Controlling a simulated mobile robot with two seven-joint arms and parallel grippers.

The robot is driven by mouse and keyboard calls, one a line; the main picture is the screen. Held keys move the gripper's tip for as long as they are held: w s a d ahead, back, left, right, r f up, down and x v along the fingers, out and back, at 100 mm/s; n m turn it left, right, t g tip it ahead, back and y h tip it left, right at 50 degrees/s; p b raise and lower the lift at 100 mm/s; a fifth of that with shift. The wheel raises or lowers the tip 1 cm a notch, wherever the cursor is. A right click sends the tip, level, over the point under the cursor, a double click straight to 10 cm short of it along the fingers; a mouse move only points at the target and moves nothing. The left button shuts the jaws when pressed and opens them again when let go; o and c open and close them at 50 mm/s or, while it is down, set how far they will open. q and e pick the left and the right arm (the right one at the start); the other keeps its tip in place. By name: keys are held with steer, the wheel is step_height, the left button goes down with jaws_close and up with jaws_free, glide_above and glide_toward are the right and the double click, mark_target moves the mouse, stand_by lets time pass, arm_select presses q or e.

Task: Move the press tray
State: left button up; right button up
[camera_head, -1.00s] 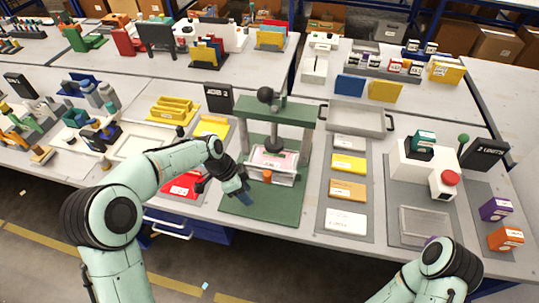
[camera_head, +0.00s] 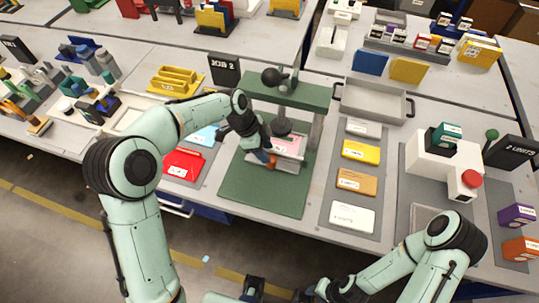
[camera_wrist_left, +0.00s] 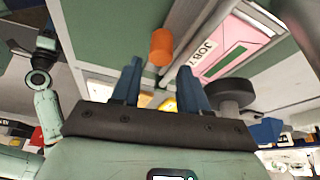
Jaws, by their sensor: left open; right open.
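The press tray (camera_head: 281,163) is pale grey, holds a pink card (camera_head: 287,145) and sits in the green press (camera_head: 262,195) under its black stamp. An orange knob (camera_head: 271,163) is on its front. In the left wrist view the knob (camera_wrist_left: 161,46) stands just beyond the blue fingertips, with the pink card (camera_wrist_left: 236,46) to its right. My left gripper (camera_head: 268,155) is open at the front of the tray, close to the knob; contact cannot be seen. My right gripper (camera_head: 305,293) is low at the bottom edge, partly out of view, and open.
A grey mat with several coloured cards (camera_head: 358,151) lies right of the press. A red card (camera_head: 183,165) lies to its left. An empty grey tray (camera_head: 373,103) stands behind right. A white device with a red button (camera_head: 471,179) is further right. The green base's front is clear.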

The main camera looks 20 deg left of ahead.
arm_select(q)
steer(key=shift+x, duration=1.85)
